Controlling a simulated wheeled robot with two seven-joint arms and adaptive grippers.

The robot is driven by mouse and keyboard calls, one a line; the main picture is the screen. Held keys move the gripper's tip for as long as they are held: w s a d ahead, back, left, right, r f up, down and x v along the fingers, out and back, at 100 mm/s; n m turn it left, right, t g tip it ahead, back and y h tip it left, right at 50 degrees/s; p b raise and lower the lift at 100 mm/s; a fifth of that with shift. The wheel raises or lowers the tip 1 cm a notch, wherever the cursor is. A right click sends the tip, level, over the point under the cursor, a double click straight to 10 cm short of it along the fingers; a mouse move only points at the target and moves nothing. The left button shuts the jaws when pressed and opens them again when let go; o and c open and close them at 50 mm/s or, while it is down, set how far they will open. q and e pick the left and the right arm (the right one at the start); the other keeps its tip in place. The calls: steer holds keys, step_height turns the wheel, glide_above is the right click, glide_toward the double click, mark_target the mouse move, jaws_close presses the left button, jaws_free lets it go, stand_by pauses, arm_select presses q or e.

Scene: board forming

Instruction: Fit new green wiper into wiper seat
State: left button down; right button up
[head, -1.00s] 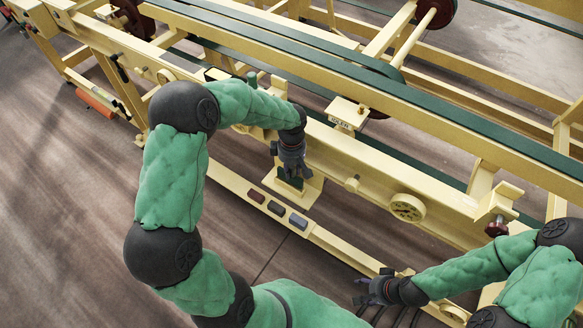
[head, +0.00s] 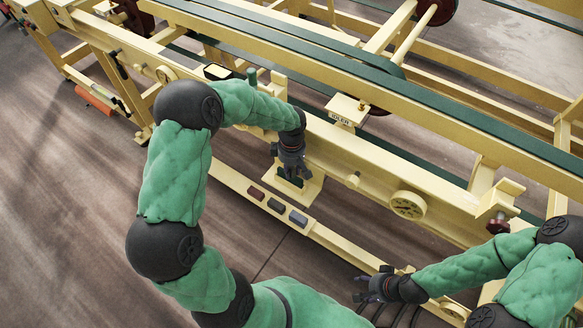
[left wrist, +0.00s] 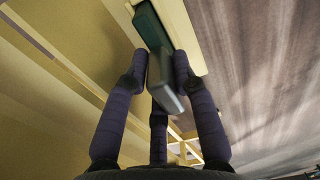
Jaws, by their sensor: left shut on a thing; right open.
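My left gripper (head: 291,168) is over a pale yellow plate (head: 306,194) beside the machine's front beam. A dark green piece (head: 288,182) shows just below its fingers, on the plate. In the left wrist view, the fingers (left wrist: 160,78) are shut on a grey-green block (left wrist: 168,102), taken as the green wiper. A dark green strip (left wrist: 150,24) lies just past it in a pale yellow mount (left wrist: 186,28). I cannot tell whether block and strip touch; the seat is partly hidden. My right gripper (head: 373,287) is open and empty near the lower rail, at lower right.
The yellow beam (head: 385,180) with a round knob (head: 407,205) runs behind. Brown floor (head: 70,230) is open at left.

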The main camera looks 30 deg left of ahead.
arm_select(q)
steer(key=shift+f, duration=0.75)
steer(key=c, duration=0.9)
jaws_free()
steer(key=shift+c, duration=0.2)
step_height(320, 180, up, 12)
